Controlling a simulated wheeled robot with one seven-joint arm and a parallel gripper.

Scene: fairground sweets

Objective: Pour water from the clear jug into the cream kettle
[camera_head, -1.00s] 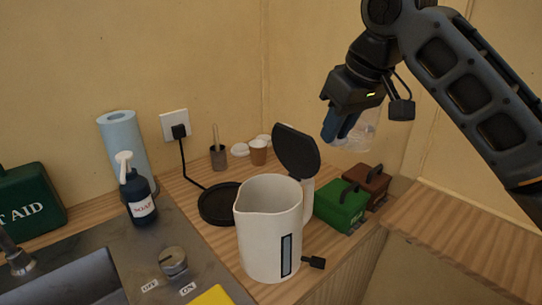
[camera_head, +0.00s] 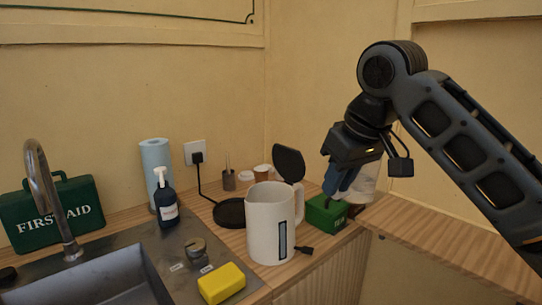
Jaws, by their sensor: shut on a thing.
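The cream kettle (camera_head: 264,228) stands upright on the wooden counter with its dark lid (camera_head: 289,163) swung open. A water-level window shows on its front. Its black base (camera_head: 230,213) lies behind it to the left, with a cord to a wall socket. My gripper (camera_head: 339,186) is to the right of the kettle and above the green box. It is shut on the clear jug (camera_head: 364,184), which is mostly hidden behind the fingers and hard to see against the wall. I cannot tell its water level.
A small green box (camera_head: 326,215) sits right of the kettle, below my gripper. A sink with a tall tap (camera_head: 48,195), a soap bottle (camera_head: 165,200), a paper roll (camera_head: 155,170), a first aid case (camera_head: 55,212) and a yellow sponge (camera_head: 221,283) are to the left. Cups (camera_head: 262,172) stand behind.

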